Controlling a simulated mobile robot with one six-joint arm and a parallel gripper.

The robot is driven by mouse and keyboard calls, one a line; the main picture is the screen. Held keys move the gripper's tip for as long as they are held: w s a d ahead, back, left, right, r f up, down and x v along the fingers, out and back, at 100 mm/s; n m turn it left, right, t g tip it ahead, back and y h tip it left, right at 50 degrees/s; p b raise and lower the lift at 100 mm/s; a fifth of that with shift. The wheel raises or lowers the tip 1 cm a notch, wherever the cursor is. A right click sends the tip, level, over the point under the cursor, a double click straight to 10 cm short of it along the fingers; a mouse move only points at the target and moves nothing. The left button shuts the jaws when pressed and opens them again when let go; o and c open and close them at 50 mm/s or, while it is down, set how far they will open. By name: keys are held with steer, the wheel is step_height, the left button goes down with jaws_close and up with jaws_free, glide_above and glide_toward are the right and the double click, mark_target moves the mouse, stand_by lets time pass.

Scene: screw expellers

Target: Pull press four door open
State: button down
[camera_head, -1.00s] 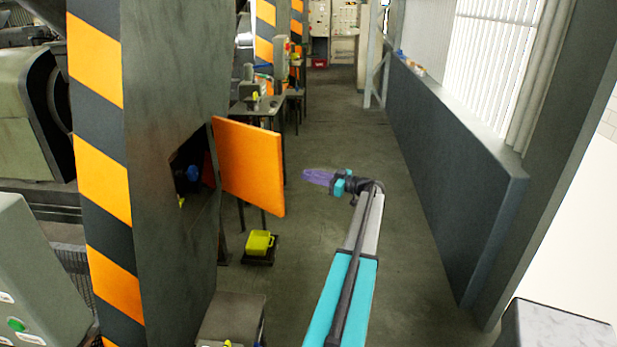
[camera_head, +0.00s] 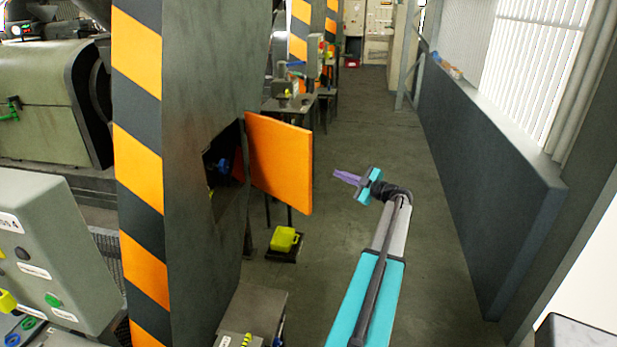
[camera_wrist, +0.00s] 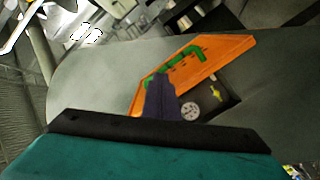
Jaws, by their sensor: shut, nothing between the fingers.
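The orange press door (camera_head: 280,160) stands swung out from the dark column with striped edges, hinged at the right side of its opening (camera_head: 222,170). Blue and yellow parts show inside the opening. In the wrist view the door (camera_wrist: 228,56) shows a green handle (camera_wrist: 185,58) on its face, with a round pale part and a yellow part in the opening beside it. My gripper (camera_head: 345,178) is shut and empty, to the right of the door's free edge and apart from it. In the wrist view its dark purple fingers (camera_wrist: 160,90) overlap the door's lower part.
A yellow container (camera_head: 285,239) sits on a low stand below the door. A grey control box (camera_head: 55,255) stands at the left front. A dark low wall (camera_head: 490,170) runs along the right. The aisle floor (camera_head: 375,130) beyond my gripper is clear.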

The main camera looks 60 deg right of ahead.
mark_target(308, 174)
steer(key=a+r+n+h+b, duration=0.1)
steer(key=a+n+h+b, duration=0.2)
steer(key=a+n+b, duration=0.3)
steer(key=shift+w+a+r+n+g+h+b, duration=0.35)
steer(key=shift+a+b, duration=1.95)
steer(key=shift+a, duration=3)
steer(key=shift+w+d+p, duration=0.6)
steer(key=shift+w+d, duration=1.4)
steer(key=shift+w, duration=0.15)
steer(key=shift+w+d+p, duration=0.55)
steer(key=shift+w+d, duration=1.4)
steer(key=shift+w, duration=0.15)
steer(key=shift+w+d, duration=0.15)
